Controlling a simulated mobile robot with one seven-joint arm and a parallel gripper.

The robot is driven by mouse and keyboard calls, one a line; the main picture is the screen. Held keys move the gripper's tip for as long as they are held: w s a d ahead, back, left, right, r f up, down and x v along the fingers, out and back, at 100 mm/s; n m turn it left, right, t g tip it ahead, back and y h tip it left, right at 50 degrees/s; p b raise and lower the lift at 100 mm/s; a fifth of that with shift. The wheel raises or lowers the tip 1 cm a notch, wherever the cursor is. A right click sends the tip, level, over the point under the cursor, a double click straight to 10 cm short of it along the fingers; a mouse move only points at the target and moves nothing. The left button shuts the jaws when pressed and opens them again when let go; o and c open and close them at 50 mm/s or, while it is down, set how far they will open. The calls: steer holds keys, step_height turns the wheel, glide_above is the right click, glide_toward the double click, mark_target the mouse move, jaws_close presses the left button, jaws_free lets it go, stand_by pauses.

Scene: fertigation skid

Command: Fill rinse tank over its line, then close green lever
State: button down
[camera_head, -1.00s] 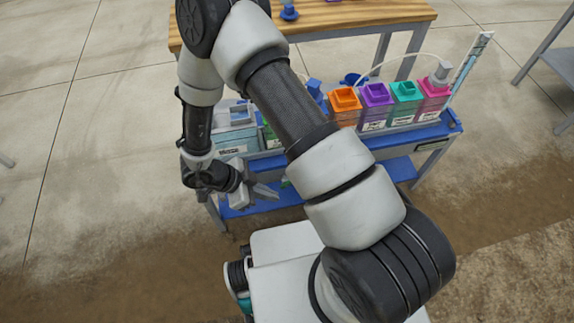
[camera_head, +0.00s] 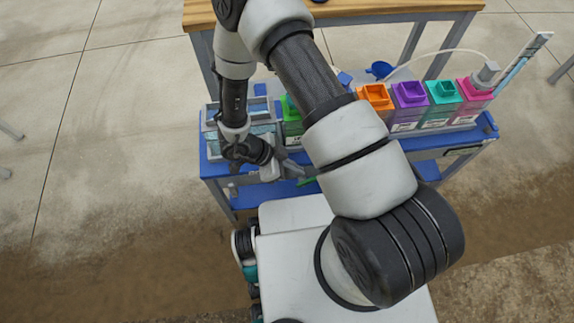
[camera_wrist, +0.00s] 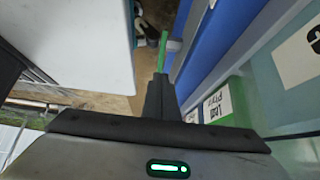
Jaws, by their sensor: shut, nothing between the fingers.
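The skid is a blue cart (camera_head: 482,136) carrying a row of tanks. A clear tank with teal liquid (camera_head: 262,128) stands at its left end, partly behind my arm; I cannot make out a fill line or its label. A green lever (camera_wrist: 163,50) shows just beyond my fingertips in the wrist view. In the head view the green lever (camera_head: 307,181) sticks out at the cart's front edge, right of my gripper (camera_head: 292,169). My gripper (camera_wrist: 160,85) is shut and empty, and points toward the lever. I cannot tell whether they touch.
Green (camera_head: 291,122), orange (camera_head: 376,100), purple (camera_head: 409,104), teal (camera_head: 443,102) and pink (camera_head: 472,102) tanks stand in the row. A white tube runs to the pink tank's cap. A blue funnel-like piece (camera_head: 381,69) and a wooden table (camera_head: 400,6) are behind.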

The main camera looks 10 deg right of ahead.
mark_target(314, 178)
steer(key=b+x, duration=0.1)
steer(key=x, duration=0.5)
steer(key=shift+d+f+b, duration=0.15)
steer(key=shift+b, duration=0.2)
steer(key=shift+d+y+p, duration=0.35)
steer(key=shift+y+p, duration=0.05)
steer(key=shift+y, duration=0.2)
steer(key=shift+d+f+y, duration=0.2)
steer(key=shift+d+y, duration=0.3)
steer(key=shift+y, duration=0.3)
steer(key=shift+d+f, duration=0.75)
steer(key=shift+d, duration=0.2)
steer(key=shift+d+f, duration=0.15)
steer(key=shift+d, duration=0.05)
steer(key=shift+d+r+p, duration=0.1)
steer(key=shift+r+p, duration=0.3)
step_height(314, 178, up, 13)
steer(key=p, duration=0.6)
steer(key=shift+r+p, duration=0.2)
steer(key=shift+p, duration=0.15)
